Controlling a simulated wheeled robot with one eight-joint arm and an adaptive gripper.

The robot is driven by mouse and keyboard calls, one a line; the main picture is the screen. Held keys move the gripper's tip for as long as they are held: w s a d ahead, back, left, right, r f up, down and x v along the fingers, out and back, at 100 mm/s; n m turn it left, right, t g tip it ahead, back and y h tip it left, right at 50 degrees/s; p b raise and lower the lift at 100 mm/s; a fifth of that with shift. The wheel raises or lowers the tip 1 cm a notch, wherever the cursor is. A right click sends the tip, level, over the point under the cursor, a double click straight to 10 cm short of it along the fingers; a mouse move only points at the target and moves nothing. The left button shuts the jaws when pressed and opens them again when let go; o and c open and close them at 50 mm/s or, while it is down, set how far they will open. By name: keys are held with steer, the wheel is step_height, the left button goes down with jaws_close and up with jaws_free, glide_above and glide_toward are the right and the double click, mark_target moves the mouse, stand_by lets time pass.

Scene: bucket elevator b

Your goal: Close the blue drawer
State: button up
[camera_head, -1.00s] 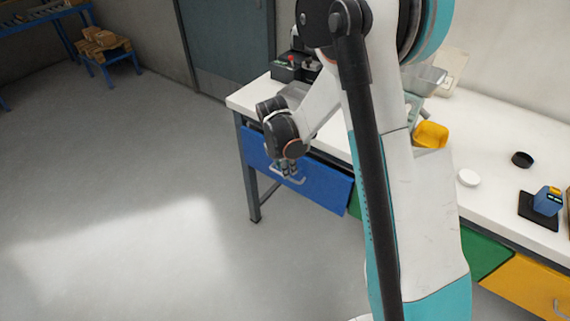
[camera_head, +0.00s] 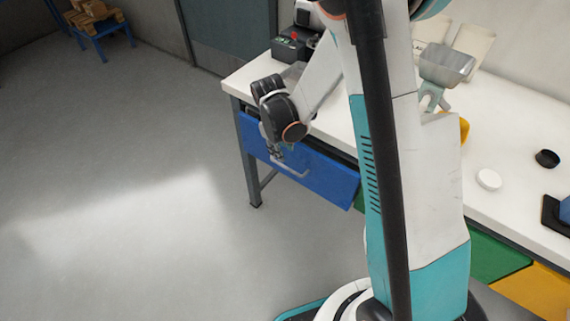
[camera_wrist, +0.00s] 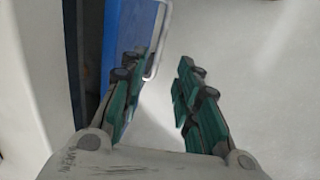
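The blue drawer (camera_head: 325,180) sits under the left end of the white workbench. It is pulled out a little, with a dark gap along its top edge. Its pale bar handle (camera_head: 290,172) is on the front face. My gripper (camera_head: 277,153) is at the left part of the drawer front, beside the handle. In the wrist view the blue drawer (camera_wrist: 125,35) is at the upper left and the handle (camera_wrist: 158,45) runs near the left finger. My gripper (camera_wrist: 155,95) has its green fingers apart, with nothing visible between them. Whether a finger touches the drawer is unclear.
The white workbench (camera_head: 250,80) carries a black box (camera_head: 292,50), a grey bin (camera_head: 445,65), a white lid (camera_head: 488,179) and a black round cup (camera_head: 547,158). Green (camera_head: 495,255) and yellow (camera_head: 540,290) drawers are at the right.

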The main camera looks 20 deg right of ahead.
mark_target(285, 167)
steer(key=f+b, duration=0.1)
steer(key=f, duration=0.2)
steer(key=d+f+b, duration=0.1)
steer(key=f, duration=0.2)
steer(key=w+f+b, duration=0.1)
steer(key=f, duration=0.3)
steer(key=shift+d, duration=0.25)
jaws_close()
